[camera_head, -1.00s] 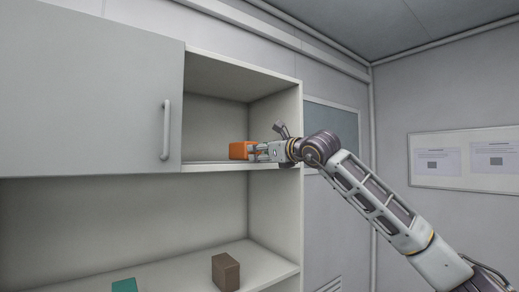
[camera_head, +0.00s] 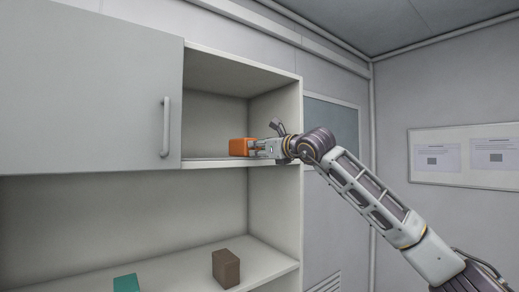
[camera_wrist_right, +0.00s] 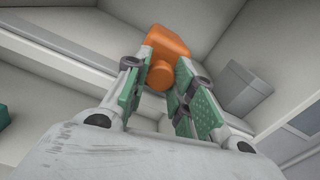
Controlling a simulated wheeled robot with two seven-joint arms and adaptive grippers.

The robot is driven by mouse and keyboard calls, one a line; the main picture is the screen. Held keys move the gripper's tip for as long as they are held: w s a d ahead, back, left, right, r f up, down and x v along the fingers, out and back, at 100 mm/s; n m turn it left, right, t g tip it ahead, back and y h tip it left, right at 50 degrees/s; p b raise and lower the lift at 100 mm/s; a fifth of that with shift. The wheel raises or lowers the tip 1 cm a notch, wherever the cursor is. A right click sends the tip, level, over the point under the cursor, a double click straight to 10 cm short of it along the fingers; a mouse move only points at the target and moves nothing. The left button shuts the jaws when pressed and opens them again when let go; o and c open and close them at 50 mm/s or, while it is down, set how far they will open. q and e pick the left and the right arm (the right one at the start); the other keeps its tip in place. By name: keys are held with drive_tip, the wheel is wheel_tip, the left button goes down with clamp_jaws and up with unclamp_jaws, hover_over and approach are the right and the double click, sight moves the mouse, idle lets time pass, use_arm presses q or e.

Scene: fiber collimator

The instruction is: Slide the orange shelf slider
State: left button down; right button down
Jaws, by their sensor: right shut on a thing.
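The orange shelf slider (camera_head: 239,147) sits on the upper shelf of the cabinet, just right of the grey door. My right gripper (camera_head: 257,147) reaches it from the right and is shut on it. In the right wrist view, the slider's orange body (camera_wrist_right: 168,42) has a round knob (camera_wrist_right: 160,75) facing the camera. The green-padded fingers of the right gripper (camera_wrist_right: 158,85) are on either side of this knob. Exact pad contact is hard to see. My left gripper is not in view.
The grey cabinet door (camera_head: 85,90) with its vertical handle (camera_head: 166,128) is left of the slider. The cabinet side wall (camera_head: 288,120) stands close to my right wrist. A brown block (camera_head: 226,268) and a teal block (camera_head: 126,283) are on the lower shelf (camera_head: 180,275).

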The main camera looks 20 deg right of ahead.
drive_tip(key=w+d+p, duration=0.3)
drive_tip(key=w+d, duration=0.1)
drive_tip(key=d, duration=0.9)
drive_tip(key=shift+w, duration=0.4)
drive_tip(key=c, duration=1.2)
unclamp_jaws()
drive_tip(key=shift+o, duration=0.2)
drive_tip(key=shift+s, duration=0.2)
drive_tip(key=v, duration=1.1)
drive_tip(key=shift+s+d, duration=0.15)
drive_tip(key=shift+s, duration=0.15)
